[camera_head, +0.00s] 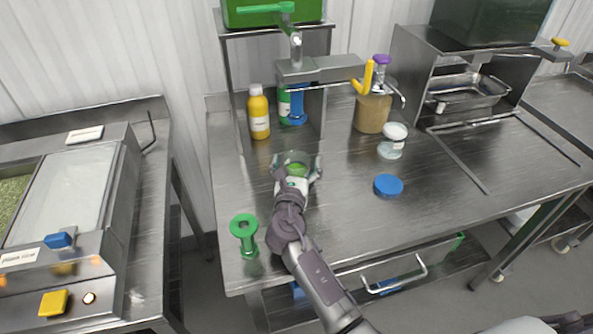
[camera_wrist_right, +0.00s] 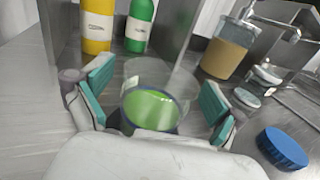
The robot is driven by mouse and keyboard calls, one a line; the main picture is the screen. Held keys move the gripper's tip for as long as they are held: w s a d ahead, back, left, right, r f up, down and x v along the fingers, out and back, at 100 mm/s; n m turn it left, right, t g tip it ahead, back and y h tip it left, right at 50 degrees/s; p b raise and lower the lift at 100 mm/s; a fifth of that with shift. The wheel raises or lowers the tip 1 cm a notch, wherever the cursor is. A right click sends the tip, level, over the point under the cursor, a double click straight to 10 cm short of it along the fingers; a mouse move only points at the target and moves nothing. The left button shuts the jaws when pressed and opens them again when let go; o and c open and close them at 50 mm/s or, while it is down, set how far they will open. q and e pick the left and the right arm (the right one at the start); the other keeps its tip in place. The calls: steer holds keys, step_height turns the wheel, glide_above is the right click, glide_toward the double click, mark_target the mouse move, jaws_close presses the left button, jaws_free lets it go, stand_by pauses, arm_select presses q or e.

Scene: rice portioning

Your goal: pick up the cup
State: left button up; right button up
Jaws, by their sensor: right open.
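The cup is clear with green inside its lower part. It stands on the steel table, partly hidden behind my right gripper in the head view, and shows at the centre of the wrist view as a clear cup (camera_wrist_right: 152,105). My right gripper (camera_head: 297,168) is open, its teal-padded fingers on either side of the cup. In the wrist view a gap shows between the cup and the right gripper's (camera_wrist_right: 158,100) right finger; the left finger is close to the cup wall, and I cannot tell if it touches. My left gripper is not in view.
Behind the cup stand a yellow bottle (camera_head: 259,115) and a green bottle (camera_head: 284,104). To the right are a brown dispenser jar (camera_head: 372,112), a small white-topped container (camera_head: 394,139) and a blue lid (camera_head: 388,185). A green funnel-like tool (camera_head: 245,232) stands at the front left.

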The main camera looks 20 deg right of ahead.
steer(key=shift+s, duration=0.1)
steer(key=shift+c, duration=0.9)
steer(key=c, duration=1.1)
steer(key=shift+c, duration=0.2)
steer(key=shift+r, duration=0.15)
